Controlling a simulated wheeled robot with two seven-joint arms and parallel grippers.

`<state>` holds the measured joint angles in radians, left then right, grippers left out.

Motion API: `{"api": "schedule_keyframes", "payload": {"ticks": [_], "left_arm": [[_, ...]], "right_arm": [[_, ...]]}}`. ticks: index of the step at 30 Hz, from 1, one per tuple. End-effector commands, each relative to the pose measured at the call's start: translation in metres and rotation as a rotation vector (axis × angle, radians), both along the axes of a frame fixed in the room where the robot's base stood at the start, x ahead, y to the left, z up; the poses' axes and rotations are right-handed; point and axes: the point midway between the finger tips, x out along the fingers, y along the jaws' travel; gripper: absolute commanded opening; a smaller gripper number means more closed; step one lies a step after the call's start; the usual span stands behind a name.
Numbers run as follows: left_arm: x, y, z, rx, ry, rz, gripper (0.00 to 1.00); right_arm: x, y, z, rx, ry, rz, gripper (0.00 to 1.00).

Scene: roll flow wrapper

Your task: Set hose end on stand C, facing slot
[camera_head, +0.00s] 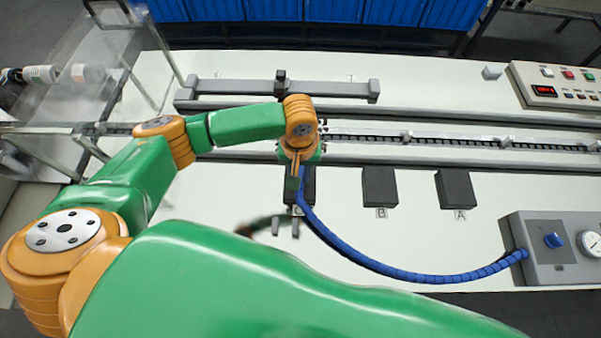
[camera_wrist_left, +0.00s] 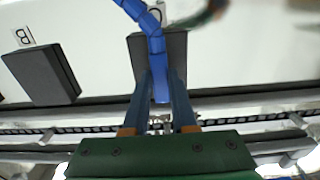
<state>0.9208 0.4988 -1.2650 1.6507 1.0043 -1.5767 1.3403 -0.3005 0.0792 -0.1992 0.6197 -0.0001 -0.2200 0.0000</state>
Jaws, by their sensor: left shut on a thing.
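My left gripper (camera_head: 298,176) is shut on the end of the blue hose (camera_head: 345,252), over dark stand C (camera_head: 309,185). In the left wrist view the hose end (camera_wrist_left: 160,88) lies between the fingers of the gripper (camera_wrist_left: 160,95), pointing towards the conveyor. Stand C (camera_wrist_left: 177,47) is behind it and partly covered, so I cannot tell whether the two touch. Its slot is not discernible. A blurred dark shape with two grey prongs (camera_head: 285,228), perhaps my right gripper, shows in front of the stand; its opening is unclear.
Stand B (camera_head: 380,187) and stand A (camera_head: 455,188) are to the right. The conveyor (camera_head: 460,142) runs behind the stands. The hose curves over the white table to a grey gauge box (camera_head: 545,268). My left arm hides much of the front left.

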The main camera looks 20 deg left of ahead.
Motion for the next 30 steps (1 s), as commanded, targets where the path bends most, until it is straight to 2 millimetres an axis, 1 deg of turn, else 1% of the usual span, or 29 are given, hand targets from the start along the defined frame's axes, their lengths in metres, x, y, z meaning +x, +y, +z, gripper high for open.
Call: {"api": "schedule_keyframes", "payload": {"ticks": [1,2,14,25,26,27,29,30], "left_arm": [[0.0001,0.0,-0.0068,0.0,-0.001,-0.001,0.0],[0.0001,0.0001,-0.007,0.0,-0.001,-0.001,0.0],[-0.0002,-0.0002,-0.0049,0.0,0.001,0.0,0.0],[-0.0004,-0.0005,-0.0119,-0.001,0.001,0.0,0.0],[-0.0003,-0.0005,-0.0122,-0.001,0.001,0.0,0.28],[-0.0001,-0.0004,-0.0122,-0.001,0.0,0.0,0.39],[-0.0002,-0.0003,-0.0122,-0.001,0.0,0.0,0.55],[-0.0002,-0.0003,-0.0122,-0.001,0.0,0.0,0.6]], "right_arm": [[0.0001,-0.0003,-0.0079,-0.001,0.0,0.0,0.5],[0.0001,-0.0004,-0.0085,-0.001,0.0,0.0,0.5],[0.0003,-0.0008,-0.0061,-0.001,0.0,0.001,0.5],[0.0005,-0.0008,-0.0046,-0.001,-0.001,0.002,0.5],[0.0005,-0.0008,-0.0047,-0.001,-0.001,0.002,0.5],[0.0005,-0.0008,-0.0048,-0.001,-0.001,0.002,0.5],[0.0005,-0.0007,-0.0049,-0.001,-0.001,0.002,0.5],[0.0005,-0.0007,-0.0049,-0.001,-0.001,0.002,0.5]]}}
